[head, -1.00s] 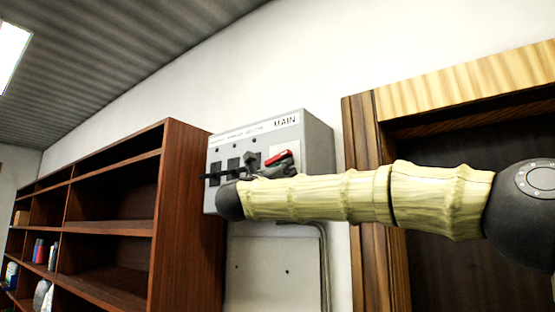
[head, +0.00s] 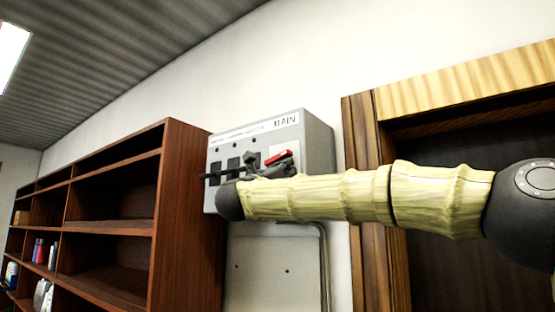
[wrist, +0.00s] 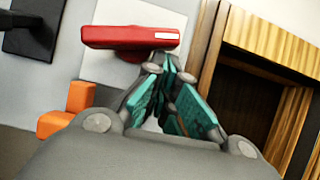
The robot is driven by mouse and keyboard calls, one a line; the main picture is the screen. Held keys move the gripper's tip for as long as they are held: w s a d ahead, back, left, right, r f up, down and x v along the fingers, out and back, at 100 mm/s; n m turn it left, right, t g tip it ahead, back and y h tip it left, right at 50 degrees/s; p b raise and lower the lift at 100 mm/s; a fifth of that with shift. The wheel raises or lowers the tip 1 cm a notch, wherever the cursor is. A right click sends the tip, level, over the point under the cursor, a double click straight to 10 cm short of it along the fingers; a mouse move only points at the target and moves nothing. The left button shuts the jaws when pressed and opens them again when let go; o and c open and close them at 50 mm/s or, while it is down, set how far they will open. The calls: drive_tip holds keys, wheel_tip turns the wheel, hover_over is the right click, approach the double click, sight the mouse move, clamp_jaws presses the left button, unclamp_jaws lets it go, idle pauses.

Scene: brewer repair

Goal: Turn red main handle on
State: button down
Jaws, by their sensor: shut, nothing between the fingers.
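The red main handle (head: 279,157) is on the front of a grey panel box (head: 318,145) marked MAIN, on the wall. In the wrist view the handle (wrist: 130,37) lies nearly level across a white plate, with a small white label at its right end. My gripper (wrist: 168,62) is shut and empty, with its teal-padded fingers together. Its tips are just below the right end of the handle; I cannot tell whether they touch it. In the head view my arm hides the lower part of the box and much of the gripper.
Black switches (head: 233,165) sit left of the handle on the panel. An orange part (wrist: 68,109) shows below the handle in the wrist view. A wooden bookshelf (head: 187,230) stands to the left and a wooden frame (head: 360,130) to the right.

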sight(287, 153)
drive_tip(key=shift+r+p, duration=0.5)
drive_tip(key=shift+r, duration=1.8)
idle(0.6)
drive_tip(key=shift+s+f+b, duration=0.1)
drive_tip(key=shift+s+b, duration=0.05)
drive_tip(key=shift+b, duration=0.15)
drive_tip(key=shift+s+d, duration=0.1)
drive_tip(key=shift+s, duration=0.05)
drive_tip(key=shift+s+d+b, duration=0.3)
drive_tip(key=shift+s+b, duration=0.45)
drive_tip(key=shift+b, duration=0.25)
drive_tip(key=shift+s+d+b, duration=0.25)
drive_tip(key=shift+s+b, duration=0.5)
drive_tip(key=shift+b, duration=0.2)
drive_tip(key=shift+a, duration=0.1)
drive_tip(key=s+a+b, duration=0.4)
drive_tip(key=s, duration=0.2)
drive_tip(key=shift+s+a+b, duration=0.2)
drive_tip(key=shift+a+b, duration=0.1)
